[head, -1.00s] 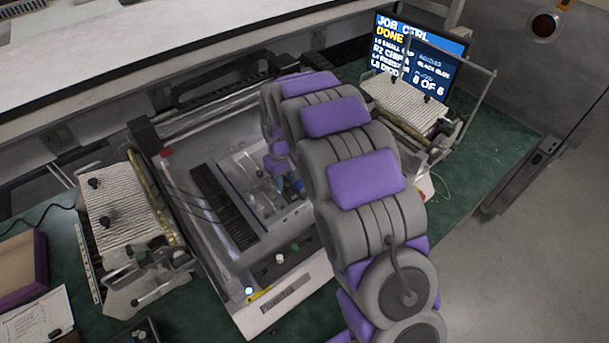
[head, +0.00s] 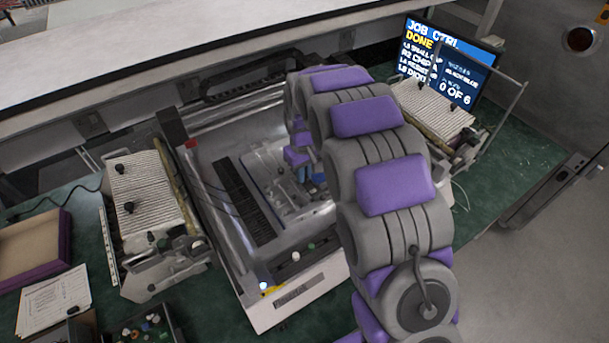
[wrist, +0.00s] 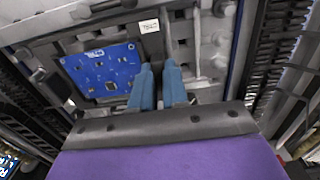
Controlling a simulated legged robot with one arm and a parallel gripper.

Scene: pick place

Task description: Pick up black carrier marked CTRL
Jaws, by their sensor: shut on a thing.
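In the wrist view, the black carrier (wrist: 152,44) shows as a dark tab with a small white label, just beyond my fingertips. The label's print is too small to read surely. A blue circuit board (wrist: 103,72) with white print lies left of the tab, on a grey plate. My gripper (wrist: 159,68) has two blue fingers, closed on the dark tab between them; the fingers hide most of the grip. In the head view, my gripper (head: 305,173) reaches down inside the machine, and my arm hides part of the area there.
The open machine (head: 290,290) has a black ribbed strip (head: 245,203) left of my gripper. Feeder units stand at its left (head: 150,195) and right (head: 432,108). A screen (head: 445,65) at the back reads DONE and 0 OF 6. A brown tray (head: 30,250) lies far left.

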